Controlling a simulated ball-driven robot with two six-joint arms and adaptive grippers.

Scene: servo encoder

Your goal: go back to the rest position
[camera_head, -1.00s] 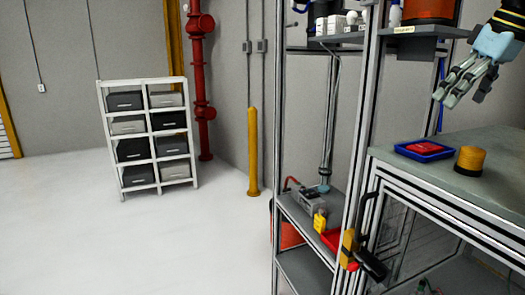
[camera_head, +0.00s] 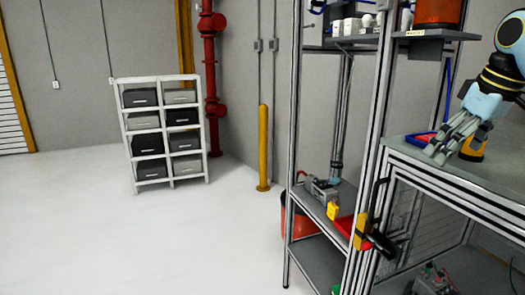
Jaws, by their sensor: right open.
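My right gripper (camera_head: 444,145) is at the right edge of the view, above the grey-green workbench top (camera_head: 497,172). Its fingers point down and to the left, spread apart, and I see nothing held between them. A yellow-orange cylinder with a dark base (camera_head: 475,148) stands on the bench just behind the fingers and is partly hidden by them. I cannot tell whether they touch. A blue tray (camera_head: 411,140) with a red item lies at the bench's left end, also partly covered. My left gripper is not in view.
A dark handle (camera_head: 382,244) sticks out at the bench's front post. A white rack with grey and black bins (camera_head: 128,160) and a yellow post (camera_head: 263,150) stand farther back. The left floor is clear.

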